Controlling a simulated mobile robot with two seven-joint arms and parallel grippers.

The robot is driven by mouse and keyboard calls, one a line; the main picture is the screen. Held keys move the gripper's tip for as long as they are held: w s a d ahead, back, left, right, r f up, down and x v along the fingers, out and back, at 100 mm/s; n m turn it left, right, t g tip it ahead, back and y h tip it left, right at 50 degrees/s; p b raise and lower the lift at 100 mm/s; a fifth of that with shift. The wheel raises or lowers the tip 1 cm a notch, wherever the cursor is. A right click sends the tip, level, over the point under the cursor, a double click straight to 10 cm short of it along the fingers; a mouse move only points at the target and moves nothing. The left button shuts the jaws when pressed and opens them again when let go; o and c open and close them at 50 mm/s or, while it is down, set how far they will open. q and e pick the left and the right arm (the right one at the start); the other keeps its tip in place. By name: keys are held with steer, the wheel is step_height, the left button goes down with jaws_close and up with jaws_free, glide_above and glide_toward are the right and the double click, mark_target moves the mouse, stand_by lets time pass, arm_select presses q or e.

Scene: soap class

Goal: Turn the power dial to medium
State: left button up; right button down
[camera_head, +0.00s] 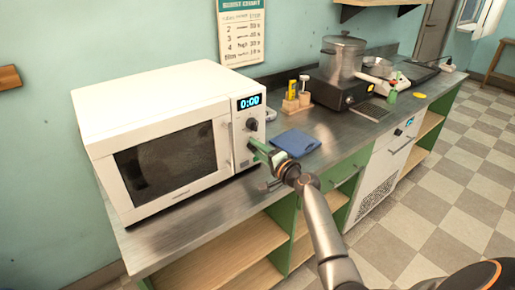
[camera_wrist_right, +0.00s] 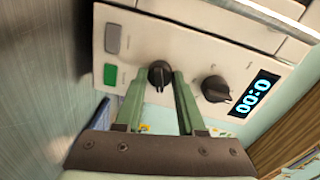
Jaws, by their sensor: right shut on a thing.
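A white microwave (camera_head: 165,130) stands on the steel counter, its display (camera_head: 249,101) reading 0:00. Its panel has two black dials. The upper dial (camera_head: 252,125) is free and also shows in the right wrist view (camera_wrist_right: 215,89), beside the display. My right gripper (camera_head: 258,148) is at the lower part of the panel. In the right wrist view, its green fingers (camera_wrist_right: 161,82) are closed around the lower dial (camera_wrist_right: 159,73), one on each side. The dial labels are too small to read, so which is the power dial cannot be told. My left gripper is out of view.
Grey (camera_wrist_right: 112,38) and green (camera_wrist_right: 110,74) buttons sit below the held dial on the panel. A blue folded cloth (camera_head: 296,142) lies on the counter right of the microwave. Farther back are a small bottle rack (camera_head: 296,104) and a pot (camera_head: 341,57) on a burner.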

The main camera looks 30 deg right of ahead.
stand_by(0.5)
steer(key=c, duration=0.5)
jaws_free()
steer(key=s, duration=1.2)
steer(key=shift+s+d+r, duration=0.25)
steer(key=shift+d+r, duration=0.1)
steer(key=s+a+f+n+g+p, duration=0.1)
steer(key=s+a+f+n+g, duration=0.2)
steer(key=s+a+f+n, duration=0.4)
steer(key=s+a+f+n+g+p, duration=0.1)
steer(key=s+a+f+n+g, duration=0.15)
steer(key=a+f, duration=0.45)
steer(key=s+a+f+n+g, duration=0.1)
steer(key=s+a+f+n, duration=0.1)
steer(key=s+a, duration=0.1)
steer(key=s+a+f+n+y+p, duration=0.1)
steer(key=s+a+f+n, duration=0.2)
steer(key=s, duration=0.2)
steer(key=s+a+f+n+g, duration=0.1)
steer(key=s+a+f+n, duration=0.1)
steer(key=s, duration=0.3)
steer(key=shift+s+a+f+n+g, duration=0.1)
steer(key=shift+a+f+n+g, duration=0.3)
steer(key=shift+f+n, duration=0.25)
